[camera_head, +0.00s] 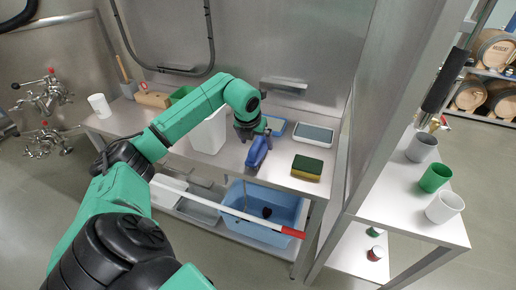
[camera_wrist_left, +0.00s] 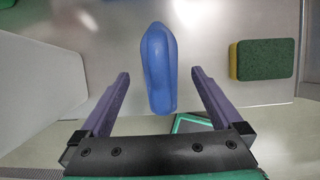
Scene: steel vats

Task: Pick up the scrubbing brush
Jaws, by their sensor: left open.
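The scrubbing brush (camera_head: 257,152) is a rounded blue piece on the steel table, near its front edge. In the wrist view the left gripper (camera_wrist_left: 160,78) is open, with one purple finger on each side of the brush and gaps between. Bristles are not visible. My right gripper is not in view.
A yellow-green sponge (camera_head: 307,168) lies right of the brush. A white container (camera_head: 209,134) stands close on the left. A grey-topped tray (camera_head: 313,134) is behind the sponge. A blue crate (camera_head: 290,209) sits below, crossed by a red-tipped white pole (camera_head: 240,213). Mugs (camera_head: 435,177) stand on the right shelf.

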